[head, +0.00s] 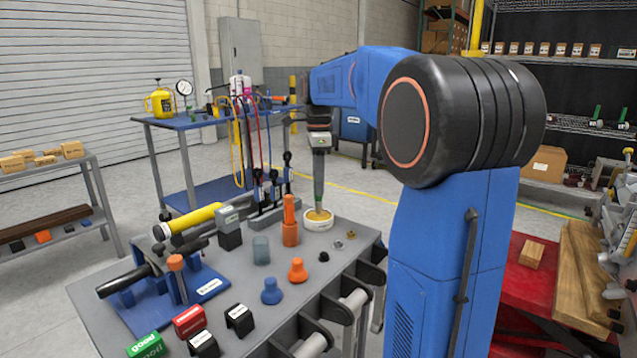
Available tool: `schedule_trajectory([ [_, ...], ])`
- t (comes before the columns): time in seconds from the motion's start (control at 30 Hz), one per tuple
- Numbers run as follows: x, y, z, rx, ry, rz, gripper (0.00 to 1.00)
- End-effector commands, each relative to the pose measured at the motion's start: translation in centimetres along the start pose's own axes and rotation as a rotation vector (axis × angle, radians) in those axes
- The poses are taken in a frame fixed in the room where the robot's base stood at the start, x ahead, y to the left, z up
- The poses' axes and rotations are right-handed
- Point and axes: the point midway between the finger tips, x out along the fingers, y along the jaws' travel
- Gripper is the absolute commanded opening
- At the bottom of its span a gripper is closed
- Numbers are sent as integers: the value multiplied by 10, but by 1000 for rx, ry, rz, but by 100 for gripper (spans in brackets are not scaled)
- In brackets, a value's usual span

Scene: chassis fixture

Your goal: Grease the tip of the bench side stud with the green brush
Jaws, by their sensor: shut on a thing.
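My gripper (319,150) points down over the far part of the grey bench. It is shut on the green brush (318,182), which hangs upright below it. The brush's lower end is at a round white pot (318,223) with yellow-orange contents; it seems to reach into it, but the bristles cannot be made out. I cannot tell which part is the bench side stud.
The bench (237,268) holds an orange holder (290,236), a clear cup (261,250), blue (271,292) and orange (297,271) knobs, small nuts, and labelled blocks at the front. A yellow cylinder (190,221) lies behind. My arm hides part of the right side.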

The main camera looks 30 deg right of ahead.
Motion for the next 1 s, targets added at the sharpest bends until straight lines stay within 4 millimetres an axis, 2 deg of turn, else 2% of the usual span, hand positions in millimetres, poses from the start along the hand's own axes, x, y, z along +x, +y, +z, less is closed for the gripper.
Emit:
schedule_trajectory([
  [1.0,8,0,0,0,0,0,0],
])
